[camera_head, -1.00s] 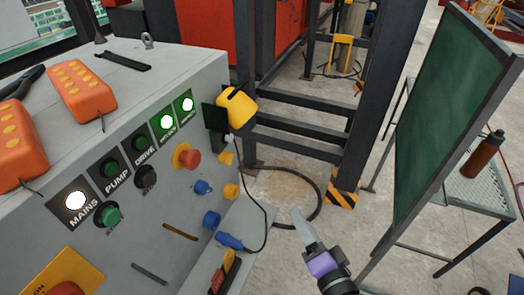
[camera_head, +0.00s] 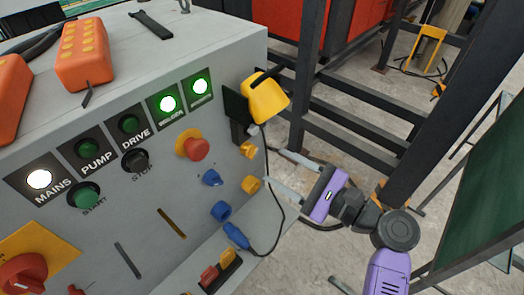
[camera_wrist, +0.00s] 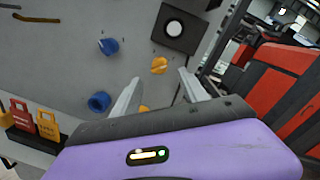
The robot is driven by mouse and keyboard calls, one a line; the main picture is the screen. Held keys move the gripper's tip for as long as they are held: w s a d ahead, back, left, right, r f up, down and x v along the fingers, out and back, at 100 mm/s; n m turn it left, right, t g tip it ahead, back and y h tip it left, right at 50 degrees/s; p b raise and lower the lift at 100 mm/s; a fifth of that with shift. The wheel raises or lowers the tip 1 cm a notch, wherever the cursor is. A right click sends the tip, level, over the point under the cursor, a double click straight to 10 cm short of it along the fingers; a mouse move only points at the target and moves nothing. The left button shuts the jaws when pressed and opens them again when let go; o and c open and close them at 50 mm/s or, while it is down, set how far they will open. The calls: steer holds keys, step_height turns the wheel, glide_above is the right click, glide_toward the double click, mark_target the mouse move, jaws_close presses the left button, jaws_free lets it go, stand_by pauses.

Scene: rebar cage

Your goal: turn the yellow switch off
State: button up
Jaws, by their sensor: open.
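A small yellow switch (camera_head: 249,150) sits at the right edge of the grey control panel (camera_head: 140,235), below a yellow device on a black bracket. A second yellow fitting (camera_head: 251,184) is just below it. My gripper (camera_head: 273,168) is open and empty, its two fingers pointing left at the panel close to these yellow parts. In the wrist view the yellow switch (camera_wrist: 159,65) appears between and just beyond the fingertips. The lower yellow fitting (camera_wrist: 143,109) is partly hidden behind the gripper body. Contact with the switch cannot be told.
A blue knob (camera_head: 212,177) and a blue socket (camera_head: 221,211) are left of the yellow parts. A red button (camera_head: 196,148) is above them. The yellow device (camera_head: 268,98) sticks out above. A black cable (camera_head: 283,205) hangs near my gripper. A dark steel frame (camera_head: 360,140) stands behind.

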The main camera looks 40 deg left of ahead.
mark_target(255, 153)
steer(key=a, duration=0.7)
steer(key=shift+a, duration=0.1)
jaws_close()
